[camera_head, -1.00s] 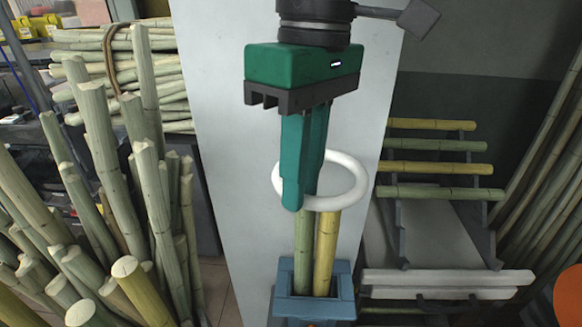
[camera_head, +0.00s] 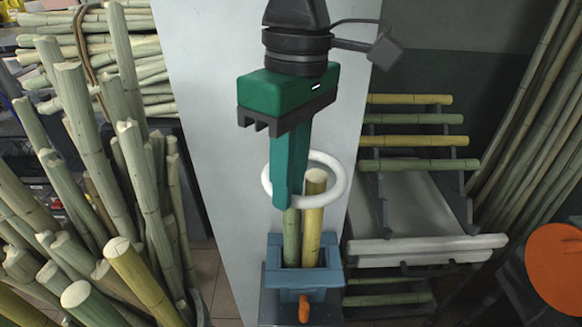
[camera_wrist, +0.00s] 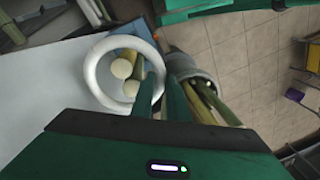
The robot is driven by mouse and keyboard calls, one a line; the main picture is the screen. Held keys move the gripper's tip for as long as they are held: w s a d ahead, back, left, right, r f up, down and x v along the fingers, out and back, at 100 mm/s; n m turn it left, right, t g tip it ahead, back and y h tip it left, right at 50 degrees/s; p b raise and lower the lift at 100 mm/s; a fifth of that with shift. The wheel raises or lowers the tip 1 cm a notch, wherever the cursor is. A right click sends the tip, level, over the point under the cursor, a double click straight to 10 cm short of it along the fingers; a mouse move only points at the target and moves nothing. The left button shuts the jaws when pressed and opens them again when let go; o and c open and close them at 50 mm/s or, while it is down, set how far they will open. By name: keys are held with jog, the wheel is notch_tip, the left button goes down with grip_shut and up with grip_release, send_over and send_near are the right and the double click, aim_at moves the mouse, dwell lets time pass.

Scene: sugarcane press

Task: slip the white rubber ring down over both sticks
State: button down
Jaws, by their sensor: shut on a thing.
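A white rubber ring (camera_head: 342,181) hangs roughly level at the tips of my gripper (camera_head: 287,198), which is shut on its left side in the head view. A yellow stick (camera_head: 312,232) and a green stick (camera_head: 291,240) stand upright side by side in a blue holder (camera_head: 303,294). The yellow top shows through the ring's opening; my fingers hide the green top in the head view. In the wrist view both pale stick tops (camera_wrist: 121,68) appear inside the ring (camera_wrist: 90,75). How far the ring is below or above the tops is hard to tell.
An orange handle (camera_head: 304,308) is on the holder's front. A pale panel (camera_head: 215,130) stands behind. Bundled canes (camera_head: 100,200) crowd the left. A rack with canes (camera_head: 415,140) and a white bar (camera_head: 430,248) stands at the right, with an orange disc (camera_head: 556,262) beyond.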

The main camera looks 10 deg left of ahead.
jog(key=shift+f, duration=1.3)
jog(key=shift+s, duration=0.15)
jog(key=c, duration=1.3)
grip_release()
jog(key=shift+o, duration=0.2)
jog(key=shift+r, duration=0.1)
jog(key=shift+s+a+r, duration=0.1)
jog(key=shift+a+r, duration=0.05)
jog(key=shift+r, duration=4.15)
